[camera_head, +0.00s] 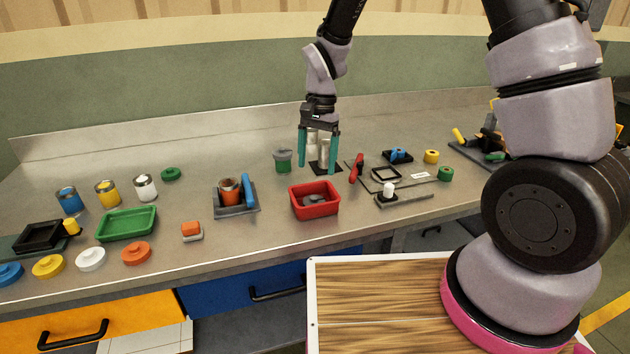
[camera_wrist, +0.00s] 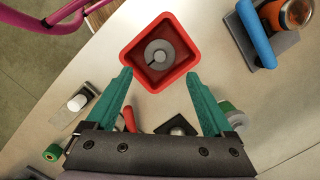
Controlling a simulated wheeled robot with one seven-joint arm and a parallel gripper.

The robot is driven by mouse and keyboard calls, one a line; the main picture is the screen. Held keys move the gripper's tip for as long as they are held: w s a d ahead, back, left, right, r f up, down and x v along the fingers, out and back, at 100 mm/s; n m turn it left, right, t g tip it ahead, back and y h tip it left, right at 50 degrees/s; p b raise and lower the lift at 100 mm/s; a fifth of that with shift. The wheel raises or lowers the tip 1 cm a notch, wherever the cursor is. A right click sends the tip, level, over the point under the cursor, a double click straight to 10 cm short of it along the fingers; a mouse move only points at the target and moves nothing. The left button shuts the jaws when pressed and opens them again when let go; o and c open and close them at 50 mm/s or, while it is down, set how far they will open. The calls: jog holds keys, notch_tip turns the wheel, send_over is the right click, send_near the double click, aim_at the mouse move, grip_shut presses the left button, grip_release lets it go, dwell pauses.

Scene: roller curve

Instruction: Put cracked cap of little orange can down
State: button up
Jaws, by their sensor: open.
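My gripper (camera_head: 317,165) is open, its two teal fingers spread and nothing between them. It hangs above the bench, behind the red bin in the head view; the fingers also show in the wrist view (camera_wrist: 159,76). A grey round cap (camera_wrist: 160,54) with a dark crack-like line lies inside the red bin (camera_head: 300,206), apart from the fingers. In the head view the cap (camera_head: 315,198) is partly hidden by the bin wall. The little orange can (camera_head: 229,192) stands in a grey holder with a blue lever, left of the bin; its top (camera_wrist: 296,12) shows in the wrist view.
A green tray (camera_head: 127,236) and several coloured cans and lids stand on the left. A grey-green can (camera_head: 283,160) stands behind the bin. A red-handled tool (camera_head: 356,167) and small fixtures lie to the right. Bare bench separates the holder from the bin.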

jog(key=s+d+r+t+y, duration=0.1)
jog(key=d+r+t, duration=0.1)
jog(key=d+r, duration=0.6)
jog(key=s+d+r+t+y, duration=0.15)
jog(key=d+r, duration=0.35)
jog(key=r, duration=0.8)
jog(key=s+d+r+n+t+h, duration=0.1)
jog(key=s+d+r+t, duration=0.4)
jog(key=s+d+r, duration=0.3)
jog(key=s+d, duration=0.1)
jog(key=s, duration=0.2)
jog(key=shift+n, duration=0.3)
